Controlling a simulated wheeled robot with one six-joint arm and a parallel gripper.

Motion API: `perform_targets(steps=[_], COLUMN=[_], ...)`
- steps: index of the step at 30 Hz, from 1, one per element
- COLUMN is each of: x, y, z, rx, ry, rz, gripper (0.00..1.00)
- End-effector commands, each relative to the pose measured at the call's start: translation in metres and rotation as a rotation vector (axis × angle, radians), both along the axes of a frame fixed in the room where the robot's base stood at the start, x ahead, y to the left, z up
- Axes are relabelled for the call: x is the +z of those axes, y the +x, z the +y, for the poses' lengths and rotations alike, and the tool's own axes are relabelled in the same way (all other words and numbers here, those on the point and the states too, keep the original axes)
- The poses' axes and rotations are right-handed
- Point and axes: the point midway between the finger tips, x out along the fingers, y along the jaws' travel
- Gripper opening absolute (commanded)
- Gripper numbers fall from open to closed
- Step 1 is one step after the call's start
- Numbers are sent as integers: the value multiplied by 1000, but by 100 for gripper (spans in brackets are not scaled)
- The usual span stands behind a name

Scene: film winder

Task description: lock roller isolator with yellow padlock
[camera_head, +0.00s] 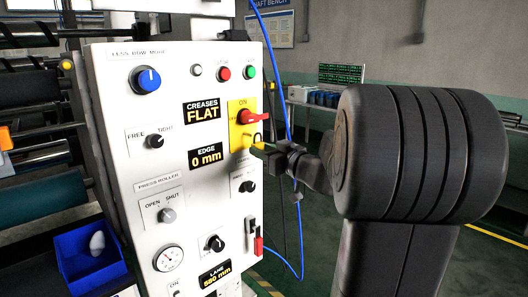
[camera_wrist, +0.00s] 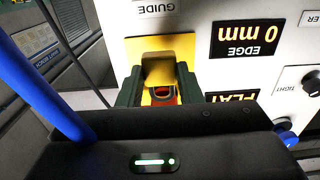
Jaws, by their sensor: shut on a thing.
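The roller isolator is a yellow plate (camera_head: 237,139) with a red handle (camera_head: 254,118), on the right side of the white control panel. "ON" is printed above the handle. My gripper (camera_head: 266,149) is at the plate's lower right, shut on the yellow padlock (camera_head: 257,144). In the wrist view, which shows the panel upside down, the two dark fingers of my gripper (camera_wrist: 160,86) clasp the sides of the padlock (camera_wrist: 158,68). Its dark shackle points toward the red handle (camera_wrist: 165,99). I cannot tell whether the shackle passes through the isolator or is closed.
The white panel (camera_head: 130,185) carries knobs, buttons and black displays around the isolator. A blue cable (camera_head: 268,45) hangs along its right edge, close to my gripper. A blue bin (camera_head: 88,262) with a white item is at lower left. Rollers (camera_head: 40,190) stand behind.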

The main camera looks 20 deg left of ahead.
Motion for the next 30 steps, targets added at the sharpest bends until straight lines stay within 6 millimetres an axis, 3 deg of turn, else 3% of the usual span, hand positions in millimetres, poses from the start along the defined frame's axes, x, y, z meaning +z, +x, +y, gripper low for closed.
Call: perform_targets(steps=[17,30], x=[0,-1], y=[0,6], z=[1,14], rx=[0,1], ry=[1,0], rz=[-1,-1], gripper=[8,8])
